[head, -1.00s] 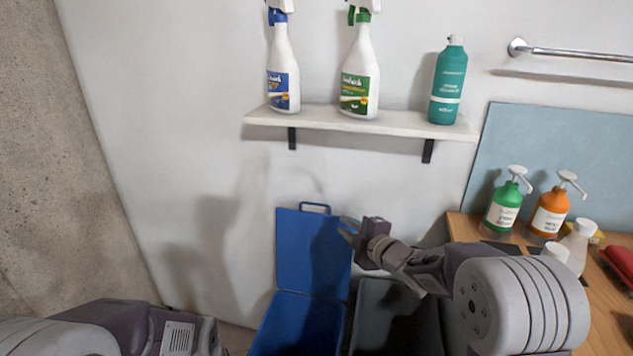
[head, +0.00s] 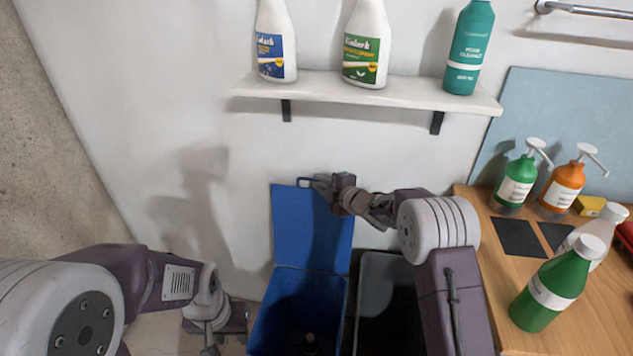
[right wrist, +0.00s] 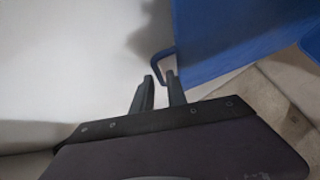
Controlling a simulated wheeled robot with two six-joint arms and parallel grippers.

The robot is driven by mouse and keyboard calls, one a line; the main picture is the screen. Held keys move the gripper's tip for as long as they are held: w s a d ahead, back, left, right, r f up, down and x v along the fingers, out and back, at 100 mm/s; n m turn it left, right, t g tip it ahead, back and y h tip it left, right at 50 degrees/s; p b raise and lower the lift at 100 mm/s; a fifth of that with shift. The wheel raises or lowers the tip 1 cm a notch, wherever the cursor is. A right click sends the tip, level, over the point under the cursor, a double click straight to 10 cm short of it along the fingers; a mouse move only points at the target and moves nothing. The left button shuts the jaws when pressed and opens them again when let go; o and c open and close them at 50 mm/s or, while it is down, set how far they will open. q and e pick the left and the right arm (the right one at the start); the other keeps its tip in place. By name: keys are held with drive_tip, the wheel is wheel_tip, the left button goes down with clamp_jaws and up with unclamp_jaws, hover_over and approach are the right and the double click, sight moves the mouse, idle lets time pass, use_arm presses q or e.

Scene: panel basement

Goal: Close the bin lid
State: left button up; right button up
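The blue bin (head: 296,318) stands on the floor by the wall. Its blue lid (head: 312,232) is open and upright, with a loop handle (head: 304,182) on its top edge; lid (right wrist: 222,40) and handle (right wrist: 157,64) also show in the right wrist view. My right gripper (head: 318,182) is at the lid's top edge by the handle. In the right wrist view its two fingers (right wrist: 160,76) are apart, with their tips at the handle; whether they touch it I cannot tell. My left gripper (head: 218,338) hangs low, left of the bin, its fingers unclear.
A dark grey open bin (head: 385,300) stands right of the blue one, partly behind my right arm. A wooden counter (head: 485,270) with several bottles is at the right. A wall shelf (head: 370,92) with three bottles is above. The wall left of the lid is clear.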

drive_tip(key=shift+x, duration=1.25)
drive_tip(key=shift+d+r, duration=0.1)
clamp_jaws()
idle(0.3)
